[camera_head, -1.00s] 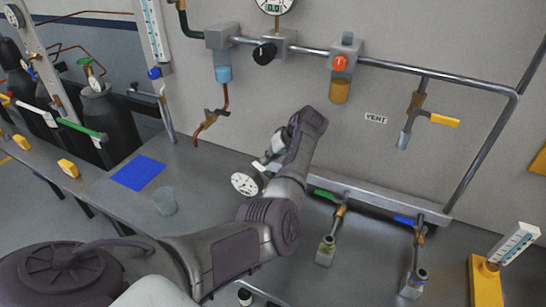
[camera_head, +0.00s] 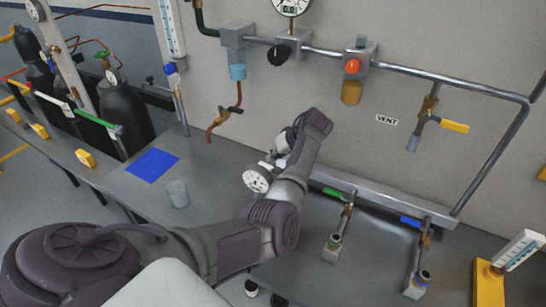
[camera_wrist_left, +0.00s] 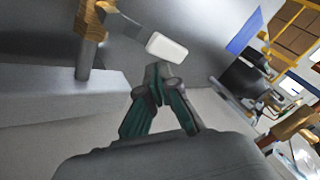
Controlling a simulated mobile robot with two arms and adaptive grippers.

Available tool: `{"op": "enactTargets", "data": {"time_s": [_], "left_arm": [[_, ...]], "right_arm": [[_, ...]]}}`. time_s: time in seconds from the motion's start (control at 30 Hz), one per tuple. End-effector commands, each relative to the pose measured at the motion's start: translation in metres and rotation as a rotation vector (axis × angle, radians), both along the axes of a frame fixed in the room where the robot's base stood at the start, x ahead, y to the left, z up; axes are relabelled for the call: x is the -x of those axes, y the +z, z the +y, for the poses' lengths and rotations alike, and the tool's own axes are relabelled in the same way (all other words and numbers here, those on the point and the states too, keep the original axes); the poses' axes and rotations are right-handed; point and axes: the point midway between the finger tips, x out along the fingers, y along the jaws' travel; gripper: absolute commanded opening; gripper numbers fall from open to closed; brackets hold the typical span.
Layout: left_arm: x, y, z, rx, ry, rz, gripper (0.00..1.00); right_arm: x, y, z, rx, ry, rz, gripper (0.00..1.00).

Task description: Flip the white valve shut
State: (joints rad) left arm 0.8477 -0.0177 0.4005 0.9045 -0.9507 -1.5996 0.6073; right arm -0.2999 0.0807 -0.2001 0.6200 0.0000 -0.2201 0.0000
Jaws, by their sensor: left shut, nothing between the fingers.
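The white valve's handle (camera_wrist_left: 166,47) shows in the left wrist view as a white grip on a grey lever. The lever runs up to a brass valve body (camera_wrist_left: 94,20) on a short pipe above a grey manifold bar (camera_wrist_left: 60,98). My left gripper (camera_wrist_left: 158,72) is shut and empty. Its fingertips appear just below the white grip in the picture; I cannot tell whether they touch it. In the head view my left arm covers most of this valve, and the gripper is largely hidden behind the wrist. My right gripper is not in view.
A round gauge (camera_head: 257,179) sits close to my left arm. On the same manifold are a green handle (camera_head: 333,192) and a blue handle (camera_head: 410,221). A yellow-handled valve (camera_head: 455,127) is on the wall piping. A glass (camera_head: 178,193) and a blue mat (camera_head: 152,164) lie left on the bench.

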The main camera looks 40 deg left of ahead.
Motion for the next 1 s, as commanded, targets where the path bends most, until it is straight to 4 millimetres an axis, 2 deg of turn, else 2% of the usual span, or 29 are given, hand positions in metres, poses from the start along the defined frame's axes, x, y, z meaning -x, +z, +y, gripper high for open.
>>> {"op": "enactTargets", "data": {"time_s": [0.37,0.47,0.8,1.0], "left_arm": [[-0.001,0.005,-0.003,0.0,0.0,0.0,0.0],[-0.003,0.016,-0.012,-0.001,-0.001,-0.002,0.0],[-0.01,0.072,-0.054,0.0,-0.002,-0.002,0.0],[-0.012,0.091,-0.068,-0.001,0.0,0.001,0.0]], "right_arm": [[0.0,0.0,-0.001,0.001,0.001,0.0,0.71],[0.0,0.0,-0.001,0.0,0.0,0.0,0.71],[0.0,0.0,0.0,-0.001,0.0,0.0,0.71],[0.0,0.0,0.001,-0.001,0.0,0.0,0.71]]}}
